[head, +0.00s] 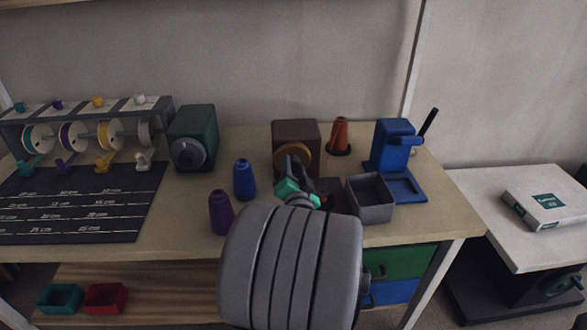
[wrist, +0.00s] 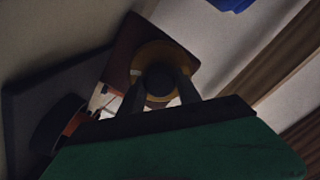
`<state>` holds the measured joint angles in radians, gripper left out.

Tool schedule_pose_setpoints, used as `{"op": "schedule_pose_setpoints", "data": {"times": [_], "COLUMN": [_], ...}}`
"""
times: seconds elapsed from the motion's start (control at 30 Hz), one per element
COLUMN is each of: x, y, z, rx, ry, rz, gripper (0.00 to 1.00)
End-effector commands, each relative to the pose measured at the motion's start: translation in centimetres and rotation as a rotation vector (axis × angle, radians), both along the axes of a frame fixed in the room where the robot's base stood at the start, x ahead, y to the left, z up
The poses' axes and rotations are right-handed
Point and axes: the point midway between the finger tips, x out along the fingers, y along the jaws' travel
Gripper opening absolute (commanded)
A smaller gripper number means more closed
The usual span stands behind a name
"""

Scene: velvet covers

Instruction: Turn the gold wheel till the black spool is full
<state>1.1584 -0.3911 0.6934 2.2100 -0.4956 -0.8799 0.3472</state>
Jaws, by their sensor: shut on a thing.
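The gold wheel (head: 288,155) is on the front of a brown box (head: 296,133) on the workbench. In the wrist view the gold wheel (wrist: 176,58) is a ring round a dark centre. My gripper (head: 294,182) has its green body in front of the wheel, and in the wrist view its two dark fingers (wrist: 168,82) are shut at the wheel's middle. A dark round thing (wrist: 57,122) with an orange part beside it shows at left in the wrist view; I cannot tell if it is the black spool or how full it is. My arm hides much of this area in the head view.
An open grey bin (head: 370,212) and a blue stand (head: 392,150) are right of the wheel. A green box (head: 192,135) and spool rack (head: 75,130) are further left.

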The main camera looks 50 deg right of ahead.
Motion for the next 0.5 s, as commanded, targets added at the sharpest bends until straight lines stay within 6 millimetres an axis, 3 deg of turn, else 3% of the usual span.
{"op": "schedule_pose_setpoints", "data": {"times": [0.13,0.5], "x": [-0.01,-0.01], "y": [0.01,0.01], "z": [-0.03,-0.01], "rx": [0.001,0.039], "ry": [0.000,-0.043], "rz": [0.001,0.000], "gripper": [0.00,0.00]}}
